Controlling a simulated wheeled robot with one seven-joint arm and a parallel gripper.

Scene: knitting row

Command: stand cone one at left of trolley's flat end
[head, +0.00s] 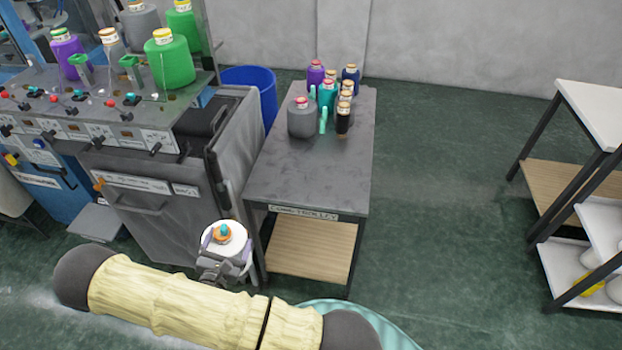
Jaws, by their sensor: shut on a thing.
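My gripper (225,243) is shut on a white cone (232,230) with an orange and teal top. The cone is roughly upright, seen from above, and its lower part is hidden by the gripper. It is in front of the grey knitting machine and left of the trolley's near edge, apart from the trolley top. The trolley (300,185) has a dark flat top with a label on its near edge. The near part of this top is bare. Which cone is cone one cannot be read.
Several cones, including a grey one (301,118) and a black one (343,120), crowd the trolley's far end. The knitting machine (150,200) stands close on the trolley's left, a blue bin (262,90) behind. White-topped shelving (595,115) is at right, with open floor between.

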